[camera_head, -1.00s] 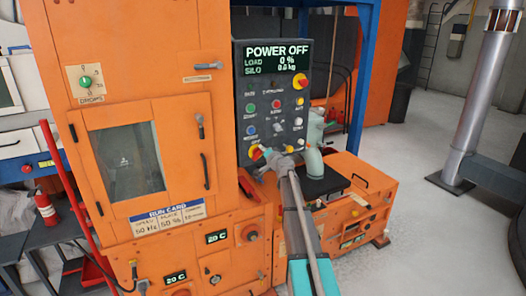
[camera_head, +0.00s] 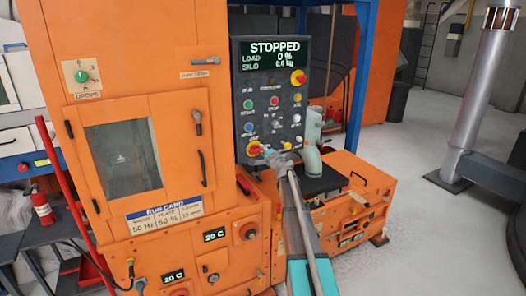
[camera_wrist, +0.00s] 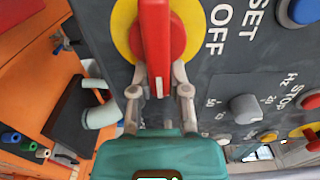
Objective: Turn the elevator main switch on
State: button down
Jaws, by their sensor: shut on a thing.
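The main switch (camera_head: 254,149) is a red handle on a yellow disc at the lower left of the dark control panel (camera_head: 240,105). In the wrist view the red handle (camera_wrist: 154,40) stands upright in the picture over the yellow disc (camera_wrist: 125,32), beside the printed word OFF. My gripper (camera_wrist: 158,78) is shut on the lower end of this handle, with one finger on each side. In the head view my gripper (camera_head: 266,152) covers part of the switch. The panel display (camera_head: 276,54) reads STOPPED, with load at 0 %.
A red emergency button (camera_head: 298,77) sits at the panel's upper right. Several coloured buttons and a grey knob (camera_wrist: 245,107) are close to my gripper. The orange cabinet (camera_head: 190,30) with a door stands left. Bare floor (camera_head: 420,230) lies to the right.

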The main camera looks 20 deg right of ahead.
dwell(0.3)
jog(key=c, duration=0.6)
grip_release()
jog(key=shift+s, duration=0.15)
jog(key=s, duration=1.1)
jog(key=shift+s+d, duration=0.2)
jog(key=shift+s, duration=0.15)
